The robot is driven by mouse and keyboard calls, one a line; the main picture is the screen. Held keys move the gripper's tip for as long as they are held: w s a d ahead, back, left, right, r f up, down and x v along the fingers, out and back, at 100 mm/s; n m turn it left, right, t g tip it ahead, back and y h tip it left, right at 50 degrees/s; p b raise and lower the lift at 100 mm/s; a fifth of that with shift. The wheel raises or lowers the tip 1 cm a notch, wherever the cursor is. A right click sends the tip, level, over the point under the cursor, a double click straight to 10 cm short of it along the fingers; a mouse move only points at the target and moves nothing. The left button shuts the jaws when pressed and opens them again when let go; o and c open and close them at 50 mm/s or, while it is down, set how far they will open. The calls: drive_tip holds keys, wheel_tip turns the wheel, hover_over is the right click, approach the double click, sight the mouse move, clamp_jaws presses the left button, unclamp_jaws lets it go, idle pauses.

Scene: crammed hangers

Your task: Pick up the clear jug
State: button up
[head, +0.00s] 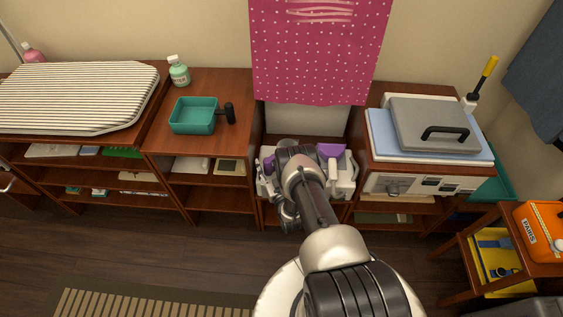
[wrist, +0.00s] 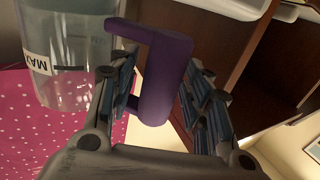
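The clear jug (wrist: 75,62) is at the upper left of the wrist view, see-through, with a white label and a purple handle (wrist: 163,78). My gripper (wrist: 158,82) is open around the handle, one finger on each side of it. The left finger lies on the jug side of the grip, the right finger on its outer side. I cannot tell whether either finger touches it. In the head view a purple part (head: 331,150) shows in the gap between the cabinets, and my arm hides most of the jug and my gripper.
The jug's gap lies between brown wooden cabinets, below a pink dotted cloth (head: 318,55). A teal pan (head: 192,116) and a green bottle (head: 179,71) stand on the left cabinet. A grey lidded appliance (head: 432,125) stands on the right one. White objects (head: 342,181) crowd the gap.

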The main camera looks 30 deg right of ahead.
clamp_jaws()
idle(0.3)
drive_tip(key=shift+r, duration=0.1)
idle(0.4)
wheel_tip(320, 180, up, 20)
drive_tip(key=p, duration=0.8)
